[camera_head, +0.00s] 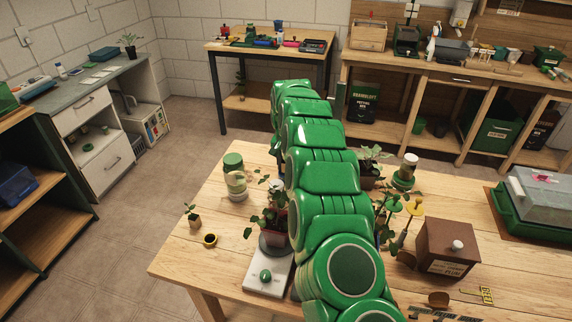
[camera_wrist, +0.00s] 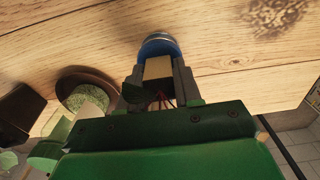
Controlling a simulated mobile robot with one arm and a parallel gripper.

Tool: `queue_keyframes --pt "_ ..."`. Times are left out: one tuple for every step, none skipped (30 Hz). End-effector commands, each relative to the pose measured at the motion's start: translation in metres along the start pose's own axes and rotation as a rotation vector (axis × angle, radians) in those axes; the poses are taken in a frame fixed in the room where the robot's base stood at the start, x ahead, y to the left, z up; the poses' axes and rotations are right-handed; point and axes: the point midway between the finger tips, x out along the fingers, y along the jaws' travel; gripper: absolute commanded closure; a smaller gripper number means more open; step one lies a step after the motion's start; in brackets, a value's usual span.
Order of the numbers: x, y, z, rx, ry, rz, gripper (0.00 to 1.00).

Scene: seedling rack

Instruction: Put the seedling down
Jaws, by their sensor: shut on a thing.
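My gripper (camera_wrist: 161,80) is shut on a tan, blocky piece (camera_wrist: 158,68), which looks like the pot of the seedling. A round blue thing with a pale metallic rim (camera_wrist: 158,42) shows just beyond the tan piece, against the wooden table (camera_wrist: 225,50). I cannot tell whether they touch. In the head view my green arm hides the gripper and what it holds. Another small seedling in a tan pot (camera_head: 194,220) stands at the table's left.
A brown pot (camera_wrist: 112,82) is left of my gripper.

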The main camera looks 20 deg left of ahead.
Motion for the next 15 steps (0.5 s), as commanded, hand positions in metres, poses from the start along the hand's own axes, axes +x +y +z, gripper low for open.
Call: queue_keyframes --pt "-0.0003 0.0000 0.0000 0.000 0.000 0.000 0.95" --pt "-0.0002 0.0000 0.0000 0.000 0.000 0.000 0.95" --pt "-0.0002 0.0000 0.0000 0.000 0.000 0.000 0.95" --pt "0.0000 0.0000 0.0001 0.000 0.000 0.000 0.95" --pt "0.0003 0.0000 0.0001 0.000 0.000 0.000 0.95" --pt "0.0012 0.0001 0.0001 0.000 -0.001 0.000 0.95" --pt "0.0019 0.0001 0.0001 0.000 0.000 0.000 0.95" --pt "0.0027 0.0000 0.0000 0.000 0.000 0.000 0.95" --pt "0.0028 -0.0002 0.0001 0.000 0.000 0.000 0.64" --pt "0.0028 -0.0003 0.0001 0.000 0.000 0.000 0.59" --pt "0.0027 -0.0002 0.0001 0.000 0.000 0.000 0.54" --pt "0.0028 -0.0002 0.0001 0.000 0.000 0.000 0.48" --pt "0.0028 -0.0002 0.0001 0.000 0.000 0.000 0.44" --pt "0.0028 -0.0002 0.0001 0.000 0.000 0.000 0.41" --pt "0.0028 -0.0001 0.0001 0.000 0.000 0.000 0.41"
